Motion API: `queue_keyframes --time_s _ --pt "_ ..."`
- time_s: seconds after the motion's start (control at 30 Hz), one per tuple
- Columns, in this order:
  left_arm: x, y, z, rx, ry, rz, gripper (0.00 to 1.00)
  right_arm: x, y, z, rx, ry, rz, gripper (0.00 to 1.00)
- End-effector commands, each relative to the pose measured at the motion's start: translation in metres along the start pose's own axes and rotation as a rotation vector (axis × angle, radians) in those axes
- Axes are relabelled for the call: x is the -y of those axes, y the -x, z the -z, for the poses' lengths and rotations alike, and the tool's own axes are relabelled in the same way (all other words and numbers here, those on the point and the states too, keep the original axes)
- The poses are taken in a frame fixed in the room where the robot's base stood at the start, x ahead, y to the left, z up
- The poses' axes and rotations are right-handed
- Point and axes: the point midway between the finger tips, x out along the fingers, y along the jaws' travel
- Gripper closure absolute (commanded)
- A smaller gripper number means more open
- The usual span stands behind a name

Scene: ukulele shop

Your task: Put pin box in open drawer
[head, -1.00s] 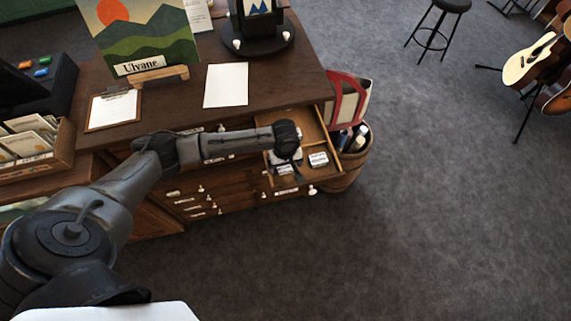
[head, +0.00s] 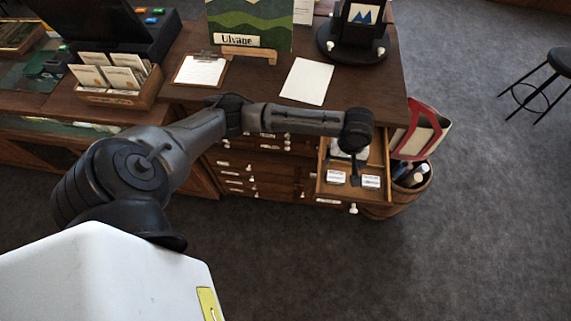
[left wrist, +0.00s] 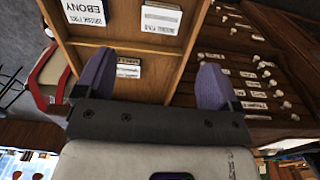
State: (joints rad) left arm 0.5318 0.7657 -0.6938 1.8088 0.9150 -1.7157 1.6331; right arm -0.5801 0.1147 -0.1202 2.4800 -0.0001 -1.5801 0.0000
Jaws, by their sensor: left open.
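The open drawer (head: 377,158) sticks out from the right end of the wooden counter. In the head view two small white-labelled boxes, a left one (head: 337,177) and a right one (head: 371,181), lie in its front part. The left wrist view shows an ebony-labelled box (left wrist: 84,12) and another box (left wrist: 161,17) in one compartment. A third box (left wrist: 128,67) lies beyond a divider, partly hidden by my gripper. My left gripper (left wrist: 155,82) is open and empty above the drawer, pointing down into it. I cannot tell which is the pin box. My right gripper is out of view.
Shut small drawers (head: 237,178) line the counter front. A paper sheet (head: 306,81), a clipboard (head: 200,71) and a display stand (head: 352,45) occupy the countertop.

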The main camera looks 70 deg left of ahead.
Motion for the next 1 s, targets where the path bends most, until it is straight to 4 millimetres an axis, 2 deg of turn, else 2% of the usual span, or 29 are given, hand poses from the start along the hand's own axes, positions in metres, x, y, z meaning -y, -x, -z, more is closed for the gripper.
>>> queue_keyframes --time_s 0.17,0.27,0.4,0.5,0.63,0.8,1.0 --pt "0.003 -0.033 -0.064 0.025 -0.275 -0.074 0.12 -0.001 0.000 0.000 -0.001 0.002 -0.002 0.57" --pt "0.011 -0.049 -0.110 0.019 -0.484 -0.153 0.12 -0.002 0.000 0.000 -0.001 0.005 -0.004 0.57" --pt "0.034 -0.059 -0.161 -0.035 -0.723 -0.252 0.12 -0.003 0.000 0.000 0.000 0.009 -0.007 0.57" --pt "0.057 -0.059 -0.184 -0.095 -0.848 -0.286 0.12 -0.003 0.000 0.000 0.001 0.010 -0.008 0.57" --pt "0.091 -0.056 -0.200 -0.177 -0.964 -0.276 0.12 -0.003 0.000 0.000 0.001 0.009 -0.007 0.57" --pt "0.132 -0.051 -0.207 -0.251 -1.061 -0.210 0.12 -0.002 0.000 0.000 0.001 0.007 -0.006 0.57" --pt "0.158 -0.046 -0.208 -0.286 -1.118 -0.147 0.12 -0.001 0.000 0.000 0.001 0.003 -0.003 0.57"
